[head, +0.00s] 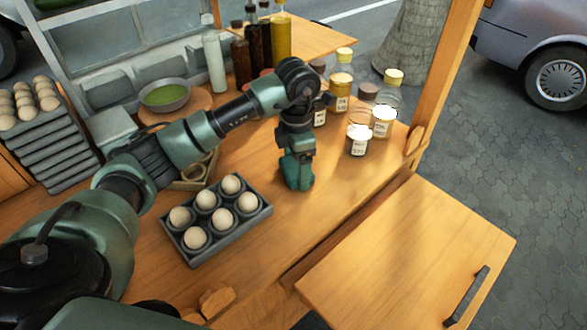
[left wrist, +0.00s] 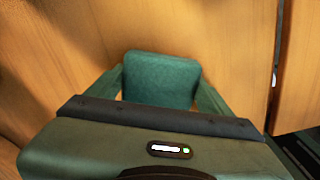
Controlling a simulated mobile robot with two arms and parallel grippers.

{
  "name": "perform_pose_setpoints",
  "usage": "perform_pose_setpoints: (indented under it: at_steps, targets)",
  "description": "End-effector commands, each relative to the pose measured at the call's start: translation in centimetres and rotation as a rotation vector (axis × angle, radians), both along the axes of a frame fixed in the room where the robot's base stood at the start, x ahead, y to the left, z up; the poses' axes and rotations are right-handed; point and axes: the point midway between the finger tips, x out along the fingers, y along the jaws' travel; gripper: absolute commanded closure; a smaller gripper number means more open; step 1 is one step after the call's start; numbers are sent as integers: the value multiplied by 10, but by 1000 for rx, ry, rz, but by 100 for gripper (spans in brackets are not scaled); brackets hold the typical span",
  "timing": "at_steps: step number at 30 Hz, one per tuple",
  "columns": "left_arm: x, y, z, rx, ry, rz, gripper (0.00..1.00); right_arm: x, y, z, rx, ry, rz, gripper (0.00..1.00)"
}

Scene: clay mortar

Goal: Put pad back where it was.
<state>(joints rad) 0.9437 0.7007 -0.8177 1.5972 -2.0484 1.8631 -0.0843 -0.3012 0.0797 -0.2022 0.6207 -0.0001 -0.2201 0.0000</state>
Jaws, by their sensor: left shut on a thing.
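The pad (left wrist: 160,80) is a teal-green block with rounded corners, seen in the left wrist view between my two green fingers. My left gripper (head: 297,180) is shut on it and points down over the wooden counter (head: 335,195), right of the egg tray and left of the jars. In the head view the pad is hard to tell from the similarly coloured fingers. I cannot tell whether the pad touches the counter. My right gripper is not in view.
A grey tray (head: 250,222) with several eggs stands left of the gripper. Several labelled jars (head: 358,140) stand to the right. A bowl of green stuff (head: 165,97) and bottles (head: 282,38) are behind. A wooden panel with a black handle (head: 466,297) is at right.

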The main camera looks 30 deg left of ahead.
Motion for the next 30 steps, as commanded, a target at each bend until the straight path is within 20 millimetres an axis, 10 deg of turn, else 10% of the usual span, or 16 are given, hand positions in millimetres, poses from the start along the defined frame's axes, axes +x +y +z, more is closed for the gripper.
perform_pose_setpoints:
  at_steps: [8,9,11,20,30]
  targets:
    - [0,0,-3,1,0,0,57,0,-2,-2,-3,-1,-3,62]
    - [0,0,-3,1,0,0,16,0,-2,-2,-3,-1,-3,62]
    - [0,0,-2,1,0,0,0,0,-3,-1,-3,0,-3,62]
    - [0,0,2,1,1,0,0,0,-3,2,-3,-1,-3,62]
    - [1,1,69,1,-1,0,0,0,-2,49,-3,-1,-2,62]
